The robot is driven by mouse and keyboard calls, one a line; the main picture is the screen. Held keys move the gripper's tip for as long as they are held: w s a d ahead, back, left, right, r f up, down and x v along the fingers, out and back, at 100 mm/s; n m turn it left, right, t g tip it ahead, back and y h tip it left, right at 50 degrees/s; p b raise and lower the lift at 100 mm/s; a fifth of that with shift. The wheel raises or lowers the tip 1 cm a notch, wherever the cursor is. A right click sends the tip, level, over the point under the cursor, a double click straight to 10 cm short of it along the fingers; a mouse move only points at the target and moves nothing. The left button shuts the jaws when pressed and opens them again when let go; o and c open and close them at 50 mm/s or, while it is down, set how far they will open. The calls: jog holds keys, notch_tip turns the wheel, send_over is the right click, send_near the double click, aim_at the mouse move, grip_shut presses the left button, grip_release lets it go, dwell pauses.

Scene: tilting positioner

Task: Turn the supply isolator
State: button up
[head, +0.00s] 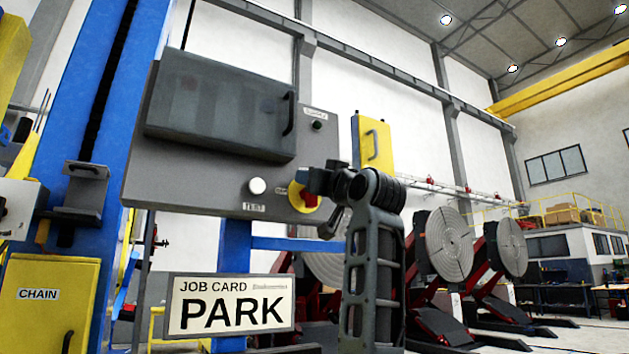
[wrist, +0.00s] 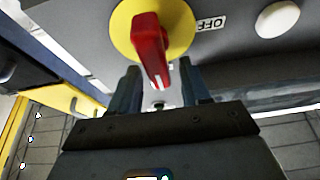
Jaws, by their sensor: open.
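The supply isolator is a red handle on a round yellow plate, on the front of a grey control panel. In the wrist view the red handle (wrist: 150,48) stands large at top centre, with the yellow plate (wrist: 181,27) behind it and a white OFF label (wrist: 208,24) to its right. My gripper (wrist: 159,68) is open, one fingertip on each side of the handle's lower end; I cannot tell whether they touch it. In the head view the isolator (head: 309,196) is partly hidden by my gripper (head: 318,184) and arm.
The grey panel (head: 190,190) also carries a dark hinged cover (head: 215,110), a white button (head: 257,186) and a small dark green button (head: 317,125). A sign reading PARK (head: 231,304) hangs below. A blue column (head: 85,130) stands left; round-plated positioners (head: 448,244) stand right.

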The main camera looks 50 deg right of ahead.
jog(key=b+v, duration=0.2)
jog(key=v, duration=0.5)
jog(key=shift+s+f, duration=0.2)
jog(key=shift+s, duration=0.15)
jog(key=shift+a, duration=0.1)
